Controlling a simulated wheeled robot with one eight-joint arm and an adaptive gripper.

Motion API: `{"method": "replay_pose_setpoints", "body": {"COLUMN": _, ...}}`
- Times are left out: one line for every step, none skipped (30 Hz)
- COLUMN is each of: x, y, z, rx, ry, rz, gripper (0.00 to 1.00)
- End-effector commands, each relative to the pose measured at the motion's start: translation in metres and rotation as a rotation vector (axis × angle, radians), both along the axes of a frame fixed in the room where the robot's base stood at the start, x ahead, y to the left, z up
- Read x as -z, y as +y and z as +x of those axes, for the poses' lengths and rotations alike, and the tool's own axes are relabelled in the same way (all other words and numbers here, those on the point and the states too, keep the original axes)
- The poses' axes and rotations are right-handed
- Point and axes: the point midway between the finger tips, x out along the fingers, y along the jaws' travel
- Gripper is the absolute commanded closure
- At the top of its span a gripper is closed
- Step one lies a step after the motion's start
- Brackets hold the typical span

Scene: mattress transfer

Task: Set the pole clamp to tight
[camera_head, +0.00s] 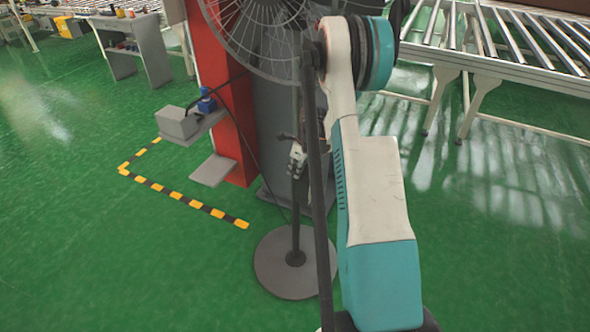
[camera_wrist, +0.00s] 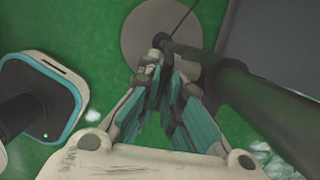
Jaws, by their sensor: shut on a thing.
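The pedestal fan's thin dark pole (camera_head: 296,215) stands upright on a round grey base (camera_head: 275,280); the wire fan head (camera_head: 262,30) is at the top. The pole clamp (camera_head: 287,137) shows as a small dark piece partway up the pole, mostly hidden by my gripper and arm. My gripper (camera_head: 298,156) is at the clamp beside the pole. In the wrist view my gripper (camera_wrist: 160,62) has its fingers closed together on a small dark part of the clamp (camera_wrist: 161,40), with the thick pole (camera_wrist: 255,100) just to the right. I cannot tell the clamp's setting.
A red column (camera_head: 232,120) and a grey panel stand behind the fan, with a small shelf holding a grey box (camera_head: 177,123). Yellow-black floor tape (camera_head: 190,203) runs left. A roller conveyor (camera_head: 500,40) is at the back right. Green floor is clear at left and right.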

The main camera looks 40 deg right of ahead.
Motion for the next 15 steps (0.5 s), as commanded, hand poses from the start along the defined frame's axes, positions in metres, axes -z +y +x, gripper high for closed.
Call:
{"method": "replay_pose_setpoints", "body": {"x": -0.0027, "y": 0.0013, "z": 0.0013, "rx": -0.004, "ry": 0.044, "rz": -0.017, "gripper": 1.0}}
{"method": "replay_pose_setpoints", "body": {"x": -0.003, "y": 0.0012, "z": 0.001, "rx": -0.004, "ry": 0.069, "rz": -0.029, "gripper": 1.0}}
{"method": "replay_pose_setpoints", "body": {"x": -0.0035, "y": 0.001, "z": 0.0009, "rx": -0.005, "ry": 0.102, "rz": -0.042, "gripper": 1.0}}
{"method": "replay_pose_setpoints", "body": {"x": -0.0037, "y": 0.0007, "z": 0.0006, "rx": -0.003, "ry": 0.124, "rz": -0.051, "gripper": 1.0}}
{"method": "replay_pose_setpoints", "body": {"x": -0.0039, "y": 0.0006, "z": 0.0001, "rx": -0.003, "ry": 0.144, "rz": -0.058, "gripper": 1.0}}
{"method": "replay_pose_setpoints", "body": {"x": -0.0043, "y": 0.0002, "z": -0.0002, "rx": -0.003, "ry": 0.165, "rz": -0.069, "gripper": 1.0}}
{"method": "replay_pose_setpoints", "body": {"x": -0.0047, "y": 0.0004, "z": -0.0004, "rx": -0.003, "ry": 0.178, "rz": -0.074, "gripper": 1.0}}
{"method": "replay_pose_setpoints", "body": {"x": -0.005, "y": 0.0001, "z": -0.0009, "rx": -0.002, "ry": 0.189, "rz": -0.079, "gripper": 1.0}}
{"method": "replay_pose_setpoints", "body": {"x": -0.0052, "y": -0.0002, "z": -0.0012, "rx": -0.001, "ry": 0.199, "rz": -0.083, "gripper": 1.0}}
{"method": "replay_pose_setpoints", "body": {"x": -0.0053, "y": -0.0003, "z": -0.0013, "rx": 0.0, "ry": 0.202, "rz": -0.084, "gripper": 1.0}}
{"method": "replay_pose_setpoints", "body": {"x": -0.0053, "y": -0.0005, "z": -0.0014, "rx": 0.001, "ry": 0.204, "rz": -0.085, "gripper": 1.0}}
{"method": "replay_pose_setpoints", "body": {"x": -0.0052, "y": -0.0006, "z": -0.0016, "rx": 0.001, "ry": 0.205, "rz": -0.086, "gripper": 1.0}}
{"method": "replay_pose_setpoints", "body": {"x": -0.0052, "y": -0.0007, "z": -0.0017, "rx": 0.001, "ry": 0.205, "rz": -0.086, "gripper": 1.0}}
{"method": "replay_pose_setpoints", "body": {"x": -0.0052, "y": -0.0007, "z": -0.0017, "rx": 0.001, "ry": 0.205, "rz": -0.086, "gripper": 1.0}}
{"method": "replay_pose_setpoints", "body": {"x": -0.0052, "y": -0.0007, "z": -0.0017, "rx": 0.001, "ry": 0.204, "rz": -0.085, "gripper": 1.0}}
